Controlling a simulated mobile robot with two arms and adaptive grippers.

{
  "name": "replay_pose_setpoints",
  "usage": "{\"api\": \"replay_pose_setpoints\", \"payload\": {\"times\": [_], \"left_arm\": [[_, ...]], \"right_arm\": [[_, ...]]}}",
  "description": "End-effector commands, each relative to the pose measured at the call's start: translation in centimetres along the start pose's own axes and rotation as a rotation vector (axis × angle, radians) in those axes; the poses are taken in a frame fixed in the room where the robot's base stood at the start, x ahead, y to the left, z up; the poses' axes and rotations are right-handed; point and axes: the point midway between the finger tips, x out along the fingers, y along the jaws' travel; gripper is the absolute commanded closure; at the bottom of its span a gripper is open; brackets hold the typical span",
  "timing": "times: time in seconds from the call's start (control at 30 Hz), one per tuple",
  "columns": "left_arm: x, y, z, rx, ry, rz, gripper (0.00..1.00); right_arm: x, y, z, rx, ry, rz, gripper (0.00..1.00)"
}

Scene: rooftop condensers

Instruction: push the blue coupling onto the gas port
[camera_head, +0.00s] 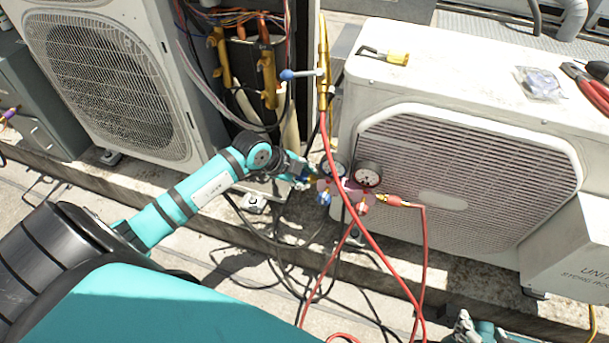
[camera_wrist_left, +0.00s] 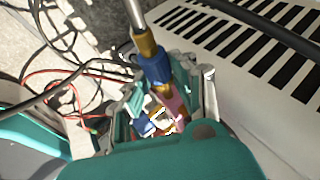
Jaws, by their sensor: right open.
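A blue coupling (camera_wrist_left: 157,68) with brass ends shows in the left wrist view, with a grey metal tube (camera_wrist_left: 137,15) running up from it. My left gripper (camera_head: 303,172) is beside the gauge manifold (camera_head: 345,187) in the head view. In the left wrist view its fingers (camera_wrist_left: 165,88) lie on both sides of the coupling's lower end and the pink and blue manifold parts. Whether they press on it is unclear. My right gripper (camera_head: 466,328) is open at the bottom edge. Brass valves and fittings (camera_head: 322,75) stand between the condensers; I cannot tell which is the gas port.
The left condenser (camera_head: 105,85) and right condenser (camera_head: 470,165) flank a narrow gap with wires and pipes. Red hoses (camera_head: 424,250) loop below the manifold. Pliers (camera_head: 590,88), a yellow tool (camera_head: 390,56) and a clear bag (camera_head: 540,83) lie on the right condenser.

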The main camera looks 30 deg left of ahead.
Motion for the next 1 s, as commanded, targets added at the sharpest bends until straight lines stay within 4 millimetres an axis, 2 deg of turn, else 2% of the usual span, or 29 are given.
{"api": "replay_pose_setpoints", "payload": {"times": [0.03,0.2,1.0], "left_arm": [[-0.01,0.02,0.02,0.0,0.0,0.001,0.81],[-0.01,0.03,0.02,0.0,0.0,0.001,1.0],[-0.2,-0.01,0.55,-0.001,-0.004,0.001,1.0]], "right_arm": [[0.0,0.0,0.0,0.0,0.0,0.0,0.45],[-0.01,0.0,0.01,0.0,0.0,0.0,0.45],[-0.19,0.08,0.83,0.001,-0.042,0.002,0.45]]}}
